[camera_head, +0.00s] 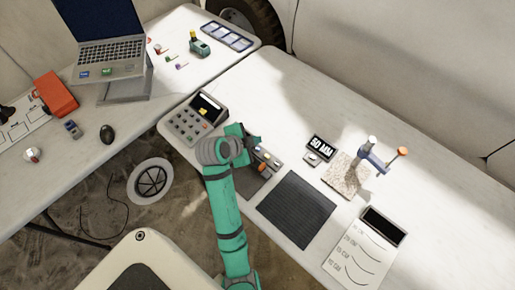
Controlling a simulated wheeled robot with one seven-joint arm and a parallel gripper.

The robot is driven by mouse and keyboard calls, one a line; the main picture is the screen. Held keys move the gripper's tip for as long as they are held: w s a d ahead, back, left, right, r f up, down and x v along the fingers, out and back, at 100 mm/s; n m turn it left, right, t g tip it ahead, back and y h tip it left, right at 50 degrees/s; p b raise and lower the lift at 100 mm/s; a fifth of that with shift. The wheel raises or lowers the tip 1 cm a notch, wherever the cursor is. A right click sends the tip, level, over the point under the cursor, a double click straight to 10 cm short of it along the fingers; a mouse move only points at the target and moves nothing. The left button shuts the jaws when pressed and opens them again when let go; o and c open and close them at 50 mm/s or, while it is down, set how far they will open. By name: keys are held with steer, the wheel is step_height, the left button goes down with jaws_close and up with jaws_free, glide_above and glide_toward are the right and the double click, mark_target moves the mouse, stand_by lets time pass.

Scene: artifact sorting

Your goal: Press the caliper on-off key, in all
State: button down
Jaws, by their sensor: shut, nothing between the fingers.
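My gripper (254,141) is at the end of my green arm, low over the right table; its fingers are shut and appear empty. Just below and right of it is a small panel (273,163) with coloured keys, partly hidden by my arm. A black display reading "50 MM" (321,142) stands further right, with a small key block (312,158) in front of it. A blue caliper-like tool (372,157) stands on a speckled block (345,174), right of the display. I cannot tell which key is the caliper on-off key, or whether my fingertips touch anything.
A grey keypad device (195,119) is left of my gripper. A dark ribbed mat (296,209) and a white marked card (362,249) lie nearer the front. The left table (125,124) holds a laptop (109,50). The right table's far side is clear.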

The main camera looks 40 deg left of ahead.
mark_target(258, 149)
step_height(258, 149, down, 2)
steer(key=shift+w+d+f, duration=0.1)
steer(key=shift+w+f, duration=0.05)
steer(key=shift+d+f, duration=0.1)
steer(key=shift+f, duration=0.1)
steer(key=shift+s+a, duration=0.25)
steer(key=shift+a, duration=0.1)
steer(key=shift+w+d, duration=0.25)
steer(key=shift+d, duration=0.05)
stand_by(0.6)
steer(key=shift+s+a, duration=0.25)
steer(key=shift+d, duration=0.15)
steer(key=shift+w+f, duration=0.1)
steer(key=shift+f, duration=0.05)
